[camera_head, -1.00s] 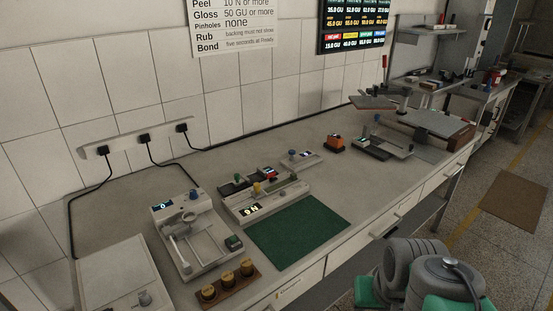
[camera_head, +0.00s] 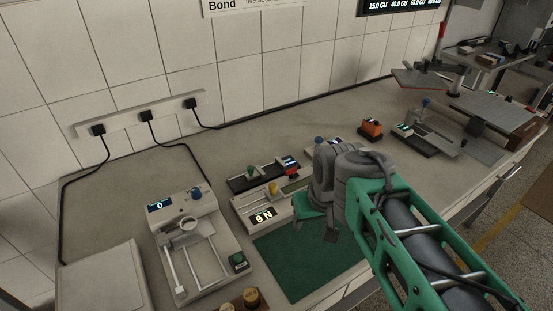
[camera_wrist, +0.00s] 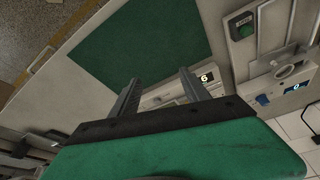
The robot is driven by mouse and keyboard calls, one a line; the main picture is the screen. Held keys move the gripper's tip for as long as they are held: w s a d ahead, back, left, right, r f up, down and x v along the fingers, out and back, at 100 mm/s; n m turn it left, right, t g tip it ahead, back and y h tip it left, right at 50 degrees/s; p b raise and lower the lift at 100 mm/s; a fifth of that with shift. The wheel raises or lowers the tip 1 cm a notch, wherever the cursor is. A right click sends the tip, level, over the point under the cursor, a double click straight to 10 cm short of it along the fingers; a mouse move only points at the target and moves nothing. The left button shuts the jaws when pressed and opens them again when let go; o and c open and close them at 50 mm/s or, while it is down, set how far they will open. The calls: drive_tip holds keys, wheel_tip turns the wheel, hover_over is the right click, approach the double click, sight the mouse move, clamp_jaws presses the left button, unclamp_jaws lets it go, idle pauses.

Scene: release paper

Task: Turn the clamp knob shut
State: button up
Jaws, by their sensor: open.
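A pale tester (camera_head: 241,214) with a lit "9 N" display stands on the bench behind the green mat. A yellow knob (camera_head: 273,187) is on its top. A green knob (camera_head: 250,170) is on a dark device just behind it. Which knob is the clamp's, I cannot tell. My gripper (camera_head: 315,231) is open and empty above the green mat, right of the tester and apart from it. My arm hides the tester's right end. In the wrist view the open fingers (camera_wrist: 158,88) point towards the mat's edge and the tester's display (camera_wrist: 205,77).
The green mat (camera_head: 292,270) lies in front of the tester. A white instrument (camera_head: 183,232) with a blue knob and a "0" display stands left. Brass weights (camera_head: 250,297) sit at the front edge. An orange device (camera_head: 371,128) stands behind my arm. The back-left bench is clear.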

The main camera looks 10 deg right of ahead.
drive_tip(key=shift+o, duration=0.3)
drive_tip(key=w+r+n, duration=0.1)
drive_tip(key=w+r, duration=0.1)
drive_tip(key=w, duration=0.9)
drive_tip(key=shift+d+n+y+p, duration=0.15)
drive_tip(key=shift+n+y+p, duration=0.15)
drive_tip(key=shift+p, duration=0.05)
drive_tip(key=n+y, duration=0.1)
drive_tip(key=n, duration=0.1)
approach(291, 169)
drive_tip(key=f, duration=0.1)
drive_tip(key=shift+t, duration=0.3)
drive_tip(key=p+x, duration=0.1)
drive_tip(key=x, duration=0.6)
drive_tip(key=shift+f+p, duration=0.25)
drive_tip(key=shift+p, duration=0.15)
drive_tip(key=shift+c, duration=0.6)
clamp_jaws()
